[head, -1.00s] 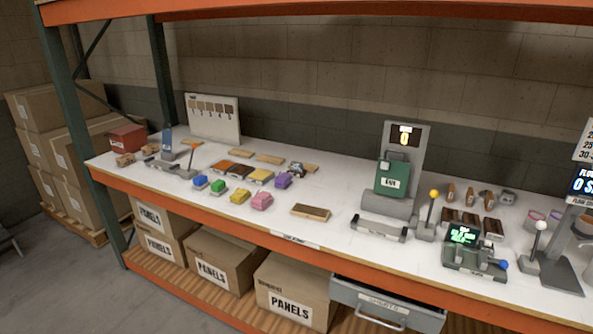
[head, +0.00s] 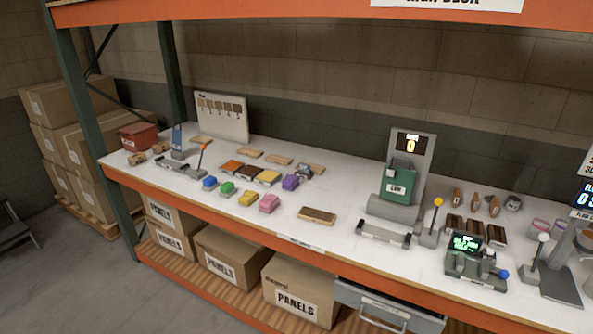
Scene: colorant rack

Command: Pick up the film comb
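I cannot tell for certain which thing is the film comb. A small dark grey item (head: 304,170) lies among the wooden panels at the middle back of the shelf, just behind the purple block (head: 291,182). Another small grey item (head: 513,203) stands at the right, beside several small brown pieces (head: 476,203). Both are too small to make out. Neither of my grippers is in view, and nothing touches these items.
The white shelf top (head: 345,185) holds a green-fronted device (head: 397,180), a control box with a lit screen (head: 466,243), coloured blocks (head: 248,198) and a sample board (head: 221,116). An orange beam (head: 330,12) crosses above. Cartons (head: 300,285) stand below.

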